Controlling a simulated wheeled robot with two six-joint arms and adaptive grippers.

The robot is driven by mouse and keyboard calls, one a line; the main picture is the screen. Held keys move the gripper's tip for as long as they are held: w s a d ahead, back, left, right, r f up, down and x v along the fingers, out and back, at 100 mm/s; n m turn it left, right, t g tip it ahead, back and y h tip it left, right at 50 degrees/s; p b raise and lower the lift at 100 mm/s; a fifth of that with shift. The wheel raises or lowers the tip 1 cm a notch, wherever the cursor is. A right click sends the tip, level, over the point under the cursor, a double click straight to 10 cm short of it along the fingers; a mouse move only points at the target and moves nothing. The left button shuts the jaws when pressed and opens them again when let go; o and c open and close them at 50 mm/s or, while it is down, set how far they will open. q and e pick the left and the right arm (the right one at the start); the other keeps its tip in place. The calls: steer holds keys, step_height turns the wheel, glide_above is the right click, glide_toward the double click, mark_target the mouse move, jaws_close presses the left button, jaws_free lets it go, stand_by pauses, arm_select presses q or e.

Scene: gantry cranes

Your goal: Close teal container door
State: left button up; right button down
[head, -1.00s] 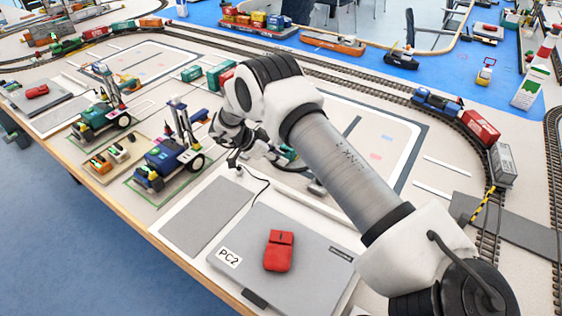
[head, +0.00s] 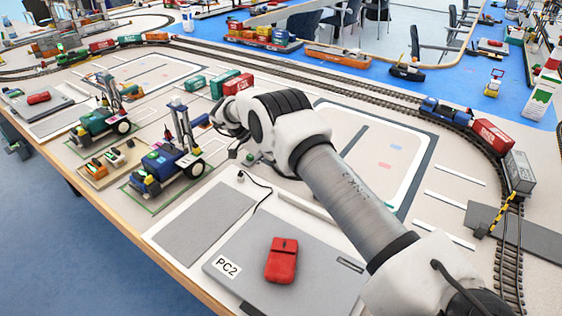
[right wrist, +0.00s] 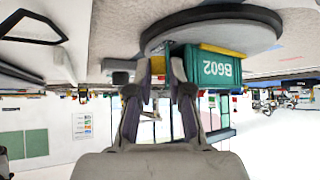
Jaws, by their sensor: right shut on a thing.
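In the right wrist view, which is upside down, a teal container (right wrist: 213,68) marked B602 stands against a grey round base (right wrist: 215,27), with a yellow strip where they meet. The fingers of my right gripper (right wrist: 158,75) are beside the container, closed around a small yellowish part that appears to belong to its door. The fingers hide most of that part, so the door's angle cannot be told. My left gripper is not in view.
A model crane vehicle (head: 165,168) stands left of the wrist. Red (head: 238,83) and teal (head: 194,86) containers stand behind it. Rail tracks (head: 340,84) run behind.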

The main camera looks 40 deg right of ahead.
steer(key=shift+s+f, duration=0.1)
steer(key=c, duration=1.1)
jaws_free()
steer(key=shift+a, duration=0.1)
steer(key=shift+w+r, duration=0.2)
steer(key=shift+w+a+r, duration=0.15)
steer(key=shift+w+r, duration=0.05)
steer(key=shift+r, duration=0.05)
steer(key=v, duration=0.4)
steer(key=shift+w+a+r, duration=0.1)
steer(key=shift+a+r, duration=0.1)
steer(key=shift+a, duration=0.05)
steer(key=shift+v, duration=1.15)
